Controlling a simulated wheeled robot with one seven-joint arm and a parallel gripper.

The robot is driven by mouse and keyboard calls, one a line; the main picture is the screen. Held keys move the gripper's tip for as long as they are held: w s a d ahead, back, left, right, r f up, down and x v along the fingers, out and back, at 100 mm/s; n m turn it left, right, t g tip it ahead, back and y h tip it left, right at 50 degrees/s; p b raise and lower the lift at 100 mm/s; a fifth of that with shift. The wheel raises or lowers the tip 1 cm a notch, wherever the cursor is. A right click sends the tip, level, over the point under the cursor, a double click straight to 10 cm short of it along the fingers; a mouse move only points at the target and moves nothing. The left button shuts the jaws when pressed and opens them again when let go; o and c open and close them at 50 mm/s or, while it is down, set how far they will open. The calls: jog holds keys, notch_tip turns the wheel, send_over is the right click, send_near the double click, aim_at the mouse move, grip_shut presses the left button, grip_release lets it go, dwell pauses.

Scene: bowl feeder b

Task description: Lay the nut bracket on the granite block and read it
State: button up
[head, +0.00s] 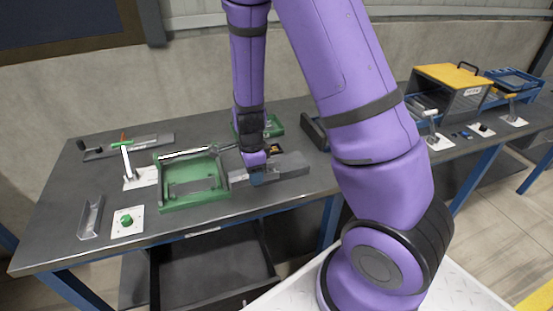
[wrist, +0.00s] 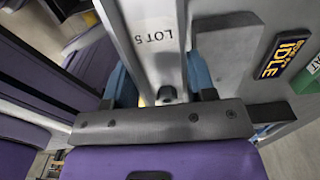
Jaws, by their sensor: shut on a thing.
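My gripper (head: 257,177) points down over the long grey block (head: 292,167) in the middle of the bench. In the wrist view its two blue fingers (wrist: 162,88) are shut on a light grey metal piece marked "LOT 5" (wrist: 150,18), which looks like the nut bracket. A grey surface (wrist: 225,50) lies beside it, with a dark display reading "IDLE" (wrist: 285,54). I take the grey block to be the granite block. I cannot tell whether the bracket touches it. In the head view the bracket is mostly hidden by my gripper.
A green tray (head: 166,203) stands close left of my gripper. A metal channel (head: 91,217) and a white plate with a green knob (head: 127,222) lie at the front left. An open drawer (head: 210,265) juts out below. A yellow-topped box (head: 450,77) stands at the right.

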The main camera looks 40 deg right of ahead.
send_over(278, 164)
jog(key=shift+f, duration=2.4)
jog(key=shift+f, duration=0.15)
jog(key=o, duration=1)
jog(key=shift+c, duration=0.2)
